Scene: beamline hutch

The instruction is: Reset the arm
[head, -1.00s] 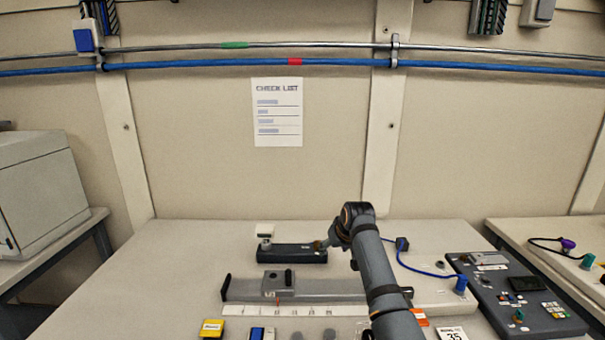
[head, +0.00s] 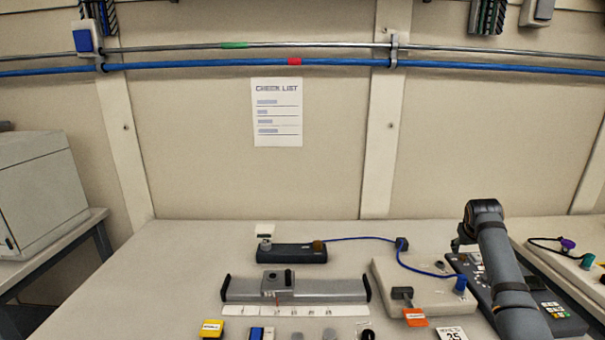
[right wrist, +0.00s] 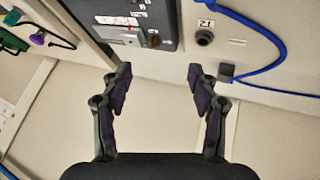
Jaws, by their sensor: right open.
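My right arm rises from the lower right in the head view, and my right gripper (head: 461,243), largely hidden by the wrist, is above the dark control panel (head: 553,299). In the right wrist view my right gripper (right wrist: 159,73) is open, with nothing between its fingers. The panel (right wrist: 125,8) shows beyond the fingertips there. A blue cable (head: 358,238) runs from the dark block (head: 292,254) past a small black clip to a blue plug on the pale box (head: 440,296). The cable (right wrist: 265,70) also shows in the right wrist view. My left gripper is not seen.
A grey rail with a slider (head: 325,287) lies mid-table above a white scale strip (head: 295,310). Small items, including a yellow-labelled block (head: 212,328), line the front edge. A side bench (head: 550,252) is at right. The table's left part is clear.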

